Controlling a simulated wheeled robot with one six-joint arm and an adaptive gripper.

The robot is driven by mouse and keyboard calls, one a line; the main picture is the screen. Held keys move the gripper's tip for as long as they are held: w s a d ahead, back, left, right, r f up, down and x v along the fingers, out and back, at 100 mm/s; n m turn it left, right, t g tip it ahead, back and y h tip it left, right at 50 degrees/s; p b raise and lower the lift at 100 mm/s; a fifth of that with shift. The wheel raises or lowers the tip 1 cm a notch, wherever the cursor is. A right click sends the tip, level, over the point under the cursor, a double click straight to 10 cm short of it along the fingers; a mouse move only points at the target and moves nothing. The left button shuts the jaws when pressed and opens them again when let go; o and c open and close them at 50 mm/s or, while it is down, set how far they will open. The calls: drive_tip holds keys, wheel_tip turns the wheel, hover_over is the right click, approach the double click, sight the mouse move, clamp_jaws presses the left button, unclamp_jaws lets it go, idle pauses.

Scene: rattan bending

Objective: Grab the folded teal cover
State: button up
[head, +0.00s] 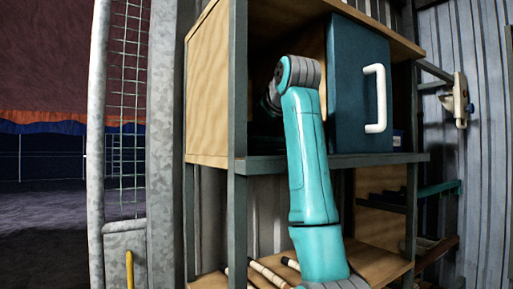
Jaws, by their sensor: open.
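I cannot make out a folded teal cover for sure. A thin teal strip (440,188) shows on the right, beside the shelf unit; I cannot tell whether it is a folded cloth or a bar. My teal arm rises in front of the shelf unit, and its wrist reaches into the dark left part of the upper compartment. My gripper is hidden behind the arm and in the shadow there, so what lies in front of it does not show.
The wooden shelf unit (209,90) has a grey metal frame. A dark blue box (348,88) with a white handle (376,98) fills the upper compartment's right side. Several rods (268,273) lie on the lower shelf. A galvanized post and mesh (124,110) stand left.

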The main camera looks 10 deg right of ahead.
clamp_jaws()
drive_tip(key=shift+r, duration=0.1)
idle(0.3)
